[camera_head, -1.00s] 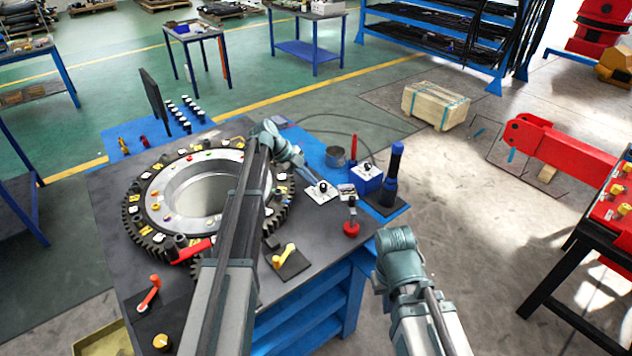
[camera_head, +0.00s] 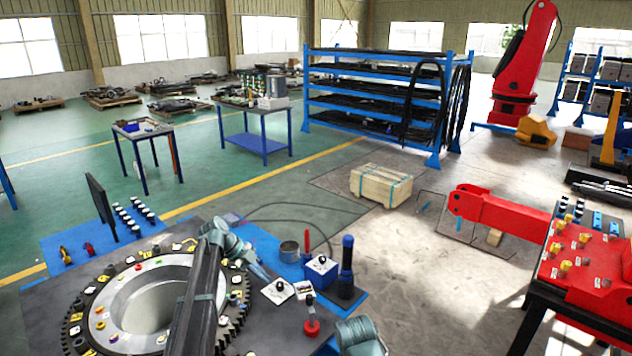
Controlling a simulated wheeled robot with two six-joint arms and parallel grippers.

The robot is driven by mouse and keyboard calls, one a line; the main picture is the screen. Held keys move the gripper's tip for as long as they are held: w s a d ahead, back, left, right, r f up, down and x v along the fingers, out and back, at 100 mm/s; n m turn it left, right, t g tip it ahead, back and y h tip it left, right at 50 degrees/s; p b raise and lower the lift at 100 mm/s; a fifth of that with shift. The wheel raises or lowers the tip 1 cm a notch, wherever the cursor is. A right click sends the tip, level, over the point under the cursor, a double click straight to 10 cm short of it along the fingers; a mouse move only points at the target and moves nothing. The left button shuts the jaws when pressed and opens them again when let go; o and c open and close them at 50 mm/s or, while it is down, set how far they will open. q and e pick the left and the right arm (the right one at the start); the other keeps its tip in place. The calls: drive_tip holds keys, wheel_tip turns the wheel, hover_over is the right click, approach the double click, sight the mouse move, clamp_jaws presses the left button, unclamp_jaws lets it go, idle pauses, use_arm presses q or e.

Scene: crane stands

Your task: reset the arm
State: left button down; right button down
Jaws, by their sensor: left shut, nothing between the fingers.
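My left arm (camera_head: 200,305) reaches up from the bottom edge across the gear ring. Its wrist bends right, and my left gripper (camera_head: 267,274) is small and shut, with nothing seen in it. It is over the workbench's far side, close to a white plate with a black knob (camera_head: 279,291); I cannot tell if they touch. The large dark gear ring (camera_head: 88,318) with a pale inner ring lies on the bench, partly hidden by my left arm. Only a grey-green joint of my right arm (camera_head: 360,336) shows at the bottom edge; the right gripper is out of view.
On the bench stand a grey cup (camera_head: 290,251), a blue box (camera_head: 321,271), a dark blue-topped cylinder (camera_head: 347,262) and a red-based lever (camera_head: 311,326). A thin dark panel (camera_head: 101,207) stands at the left. A red table (camera_head: 585,268) is at right; open floor lies between.

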use_arm(q)
drive_tip(key=s+d+f+n+g+y+b, duration=0.1)
drive_tip(key=s+d+f+n, duration=0.15)
drive_tip(key=s+d, duration=0.3)
drive_tip(key=s+d+f+n+g+y, duration=0.1)
drive_tip(key=s+d+n, duration=0.2)
drive_tip(key=s+d, duration=0.25)
drive_tip(key=s+d+f+n+y+b, duration=0.1)
drive_tip(key=s+d+f+n+y, duration=0.1)
drive_tip(key=s+n, duration=0.4)
drive_tip(key=s+d+f+n+y+b, duration=0.1)
drive_tip(key=s+n, duration=0.6)
drive_tip(key=s, duration=1)
drive_tip(key=shift+d+f+y+b, duration=0.35)
drive_tip(key=shift+d+f+y, duration=0.15)
drive_tip(key=shift+d+y, duration=0.9)
drive_tip(key=shift+s+a, duration=0.1)
